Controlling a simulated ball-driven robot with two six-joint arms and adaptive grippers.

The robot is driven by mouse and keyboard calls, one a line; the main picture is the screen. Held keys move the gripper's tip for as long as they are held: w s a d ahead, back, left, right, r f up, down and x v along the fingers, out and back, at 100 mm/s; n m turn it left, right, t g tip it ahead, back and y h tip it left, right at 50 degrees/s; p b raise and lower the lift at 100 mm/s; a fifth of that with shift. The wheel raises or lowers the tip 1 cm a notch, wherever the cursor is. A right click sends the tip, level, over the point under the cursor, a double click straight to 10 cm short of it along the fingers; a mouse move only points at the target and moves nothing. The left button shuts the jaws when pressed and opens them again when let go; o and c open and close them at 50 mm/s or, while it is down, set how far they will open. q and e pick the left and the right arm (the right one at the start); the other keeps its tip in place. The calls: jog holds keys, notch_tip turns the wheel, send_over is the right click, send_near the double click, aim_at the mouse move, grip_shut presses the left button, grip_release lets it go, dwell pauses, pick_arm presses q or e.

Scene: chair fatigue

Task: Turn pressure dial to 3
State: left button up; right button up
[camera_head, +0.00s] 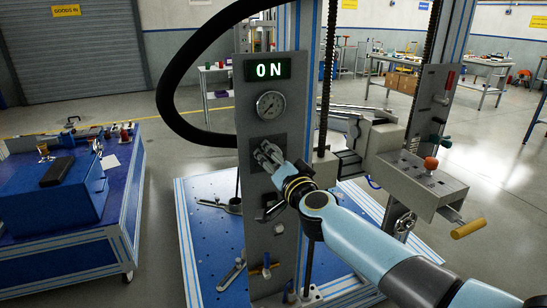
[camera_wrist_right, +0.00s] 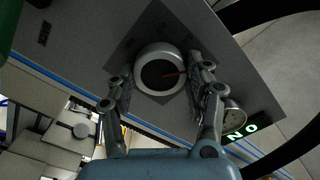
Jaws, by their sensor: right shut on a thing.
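The pressure dial (camera_wrist_right: 160,70) is a round knob with a pale rim, dark face and red pointer line, on a dark square plate on the grey panel (camera_head: 258,220). In the right wrist view its pointer aims to the right; no numbers can be read. My right gripper (camera_head: 268,155) is at the panel just below the gauge, its two fingers on opposite sides of the dial, shut on it. In the head view the gripper hides the dial. My left gripper is not in view.
A grey box with an orange-red knob (camera_head: 431,164) stands to the right. A blue cart (camera_head: 70,240) is at left.

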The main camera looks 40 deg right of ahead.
jog(key=m, duration=0.8)
jog(key=shift+f+m, duration=0.15)
jog(key=shift+m, duration=0.25)
dwell(0.4)
jog(key=o, duration=1.2)
jog(key=shift+s, duration=0.1)
jog(key=v, duration=1.2)
